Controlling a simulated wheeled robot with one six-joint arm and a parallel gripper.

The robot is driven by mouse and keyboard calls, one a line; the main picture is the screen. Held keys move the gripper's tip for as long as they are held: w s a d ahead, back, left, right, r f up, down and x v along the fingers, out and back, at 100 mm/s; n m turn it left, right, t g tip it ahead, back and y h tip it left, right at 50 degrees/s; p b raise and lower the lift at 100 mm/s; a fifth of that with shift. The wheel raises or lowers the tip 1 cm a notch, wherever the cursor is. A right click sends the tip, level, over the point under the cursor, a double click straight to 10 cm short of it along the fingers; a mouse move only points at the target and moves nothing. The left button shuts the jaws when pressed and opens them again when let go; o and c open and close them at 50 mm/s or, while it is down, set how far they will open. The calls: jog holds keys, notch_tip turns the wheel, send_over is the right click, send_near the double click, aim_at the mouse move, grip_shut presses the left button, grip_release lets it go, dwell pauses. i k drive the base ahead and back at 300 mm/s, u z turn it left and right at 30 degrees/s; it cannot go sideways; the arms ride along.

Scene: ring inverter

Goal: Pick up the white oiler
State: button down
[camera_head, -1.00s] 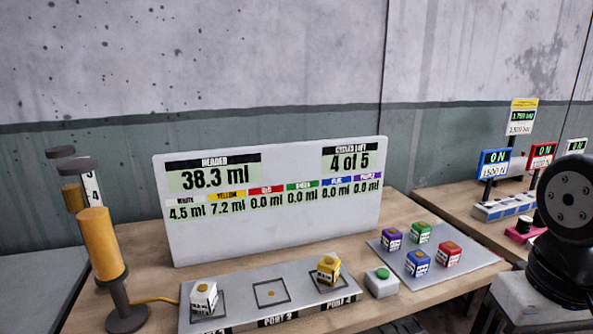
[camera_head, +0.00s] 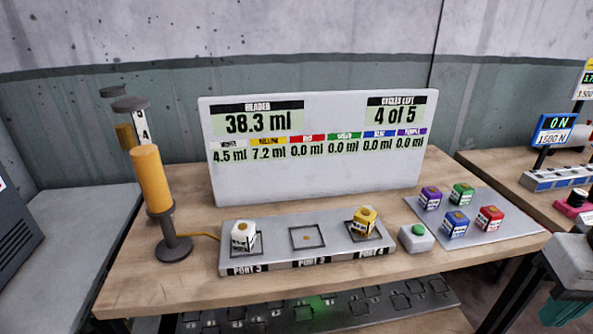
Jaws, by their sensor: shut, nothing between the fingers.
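The white oiler (camera_head: 243,236) is a small white cube with a gold button on top and dark lettering on its front. It sits upright on the grey port plate (camera_head: 272,228), on the left square, above the label PORT 3. The middle square, PORT 2, is empty. A yellow oiler (camera_head: 365,221) sits on the right square, above a label that reads as PORT 4. Nothing covers the white oiler.
A yellow cylinder on a dark stand (camera_head: 153,180) rises left of the plate. A display board (camera_head: 315,175) stands behind it. A green button box (camera_head: 416,238) is at right, beside a grey mat (camera_head: 495,238) with purple, green, blue and red oilers.

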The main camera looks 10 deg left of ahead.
aim_at(243, 232)
jog(key=z, duration=0.8)
jog(key=i, duration=1.1)
jog(key=u, duration=2.6)
